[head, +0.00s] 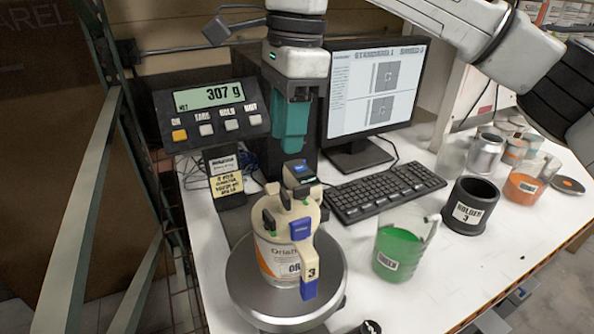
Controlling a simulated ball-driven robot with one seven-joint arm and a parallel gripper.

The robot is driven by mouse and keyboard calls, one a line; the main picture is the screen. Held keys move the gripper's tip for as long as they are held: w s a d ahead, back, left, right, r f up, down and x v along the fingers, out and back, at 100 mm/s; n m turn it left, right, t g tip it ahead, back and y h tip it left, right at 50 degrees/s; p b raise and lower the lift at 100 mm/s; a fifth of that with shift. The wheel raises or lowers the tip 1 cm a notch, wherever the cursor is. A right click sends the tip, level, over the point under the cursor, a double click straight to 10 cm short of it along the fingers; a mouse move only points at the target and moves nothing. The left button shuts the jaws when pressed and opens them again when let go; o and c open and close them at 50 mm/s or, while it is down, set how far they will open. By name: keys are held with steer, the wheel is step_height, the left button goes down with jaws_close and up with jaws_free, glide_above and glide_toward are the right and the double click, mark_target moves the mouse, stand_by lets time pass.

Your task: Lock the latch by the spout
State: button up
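A can with a white and orange label (275,258) stands upright on the round grey scale plate (245,285). It wears a beige lid (285,207) with blue and dark green parts. A beige spout marked 3 (310,268) hangs down the front, with a blue end. A blue piece (300,229) sits at the top of the spout. Whether the latch is locked cannot be told. My gripper (291,145), dark with teal parts, points down above the back of the lid. It looks apart from the blue piece by the spout. Its finger gap is hidden.
The scale display (212,108) reads 307 g. A monitor (375,88) and keyboard (385,190) stand behind. A beaker of green liquid (400,250) and black holder 3 (469,206) stand right of the can. Several cups and cans crowd the far right.

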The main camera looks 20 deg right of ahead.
mark_target(302, 186)
steer(key=shift+h, duration=0.6)
steer(key=f, duration=0.3)
steer(key=d+f+p, duration=0.1)
steer(key=f, duration=0.3)
steer(key=d+f+p, duration=0.1)
steer(key=f, duration=0.2)
steer(key=shift+d+f, duration=0.2)
jaws_close()
